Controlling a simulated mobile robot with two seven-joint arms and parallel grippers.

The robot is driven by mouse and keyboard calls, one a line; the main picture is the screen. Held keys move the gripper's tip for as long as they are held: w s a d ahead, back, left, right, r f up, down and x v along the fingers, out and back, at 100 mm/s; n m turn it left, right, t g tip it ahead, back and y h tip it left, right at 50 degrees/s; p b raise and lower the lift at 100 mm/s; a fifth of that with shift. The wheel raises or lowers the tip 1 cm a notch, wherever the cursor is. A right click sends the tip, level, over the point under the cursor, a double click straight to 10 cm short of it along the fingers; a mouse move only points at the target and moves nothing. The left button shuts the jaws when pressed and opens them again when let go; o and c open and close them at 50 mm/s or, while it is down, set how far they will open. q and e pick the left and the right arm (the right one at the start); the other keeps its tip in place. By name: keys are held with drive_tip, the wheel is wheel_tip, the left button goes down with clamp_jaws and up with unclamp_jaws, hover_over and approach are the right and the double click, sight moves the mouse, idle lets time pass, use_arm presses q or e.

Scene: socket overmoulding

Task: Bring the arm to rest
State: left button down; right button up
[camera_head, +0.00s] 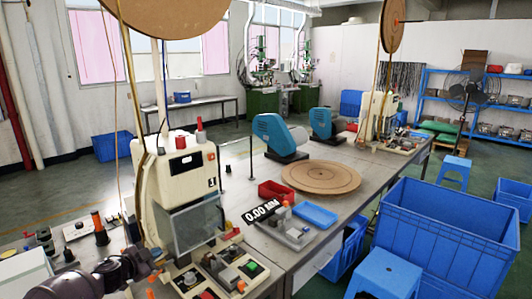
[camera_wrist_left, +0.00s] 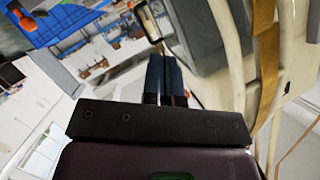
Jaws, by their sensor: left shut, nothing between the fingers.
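My left arm comes in at the bottom left of the head view, dark and close to the camera. In the left wrist view the left gripper (camera_wrist_left: 164,66) shows its two dark fingers pressed together, with nothing between them. The fingers point toward the cream machine (camera_head: 180,175), which also fills the right side of the left wrist view (camera_wrist_left: 225,55). I cannot tell how much room lies between the fingers and that machine. My right gripper shows in neither view.
The grey workbench (camera_head: 335,205) holds a round brown disc (camera_head: 321,176), two blue machines (camera_head: 277,136), a red bin (camera_head: 276,190) and a blue tray (camera_head: 315,215). A control box with buttons (camera_head: 228,270) is near the arm. Large blue crates (camera_head: 445,235) stand at right.

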use_arm(q)
drive_tip(key=s+d+f+n+t+y+b, duration=0.1)
drive_tip(key=s+d+f+n+y, duration=0.2)
drive_tip(key=s+d, duration=1.1)
drive_tip(key=s+a+f+n+g+y, duration=0.1)
drive_tip(key=s+f+n, duration=0.1)
drive_tip(key=s, duration=0.7)
drive_tip(key=s+a+f+n+g+y+b, duration=0.1)
drive_tip(key=s+a+f+n, duration=0.1)
drive_tip(key=s+f, duration=0.3)
drive_tip(key=s+a+f+n+y, duration=0.1)
drive_tip(key=s+a+f+n, duration=0.1)
drive_tip(key=s, duration=1.1)
drive_tip(key=shift+s+f+n+g, duration=0.35)
drive_tip(key=shift+f+n, duration=0.3)
drive_tip(key=shift+n, duration=0.35)
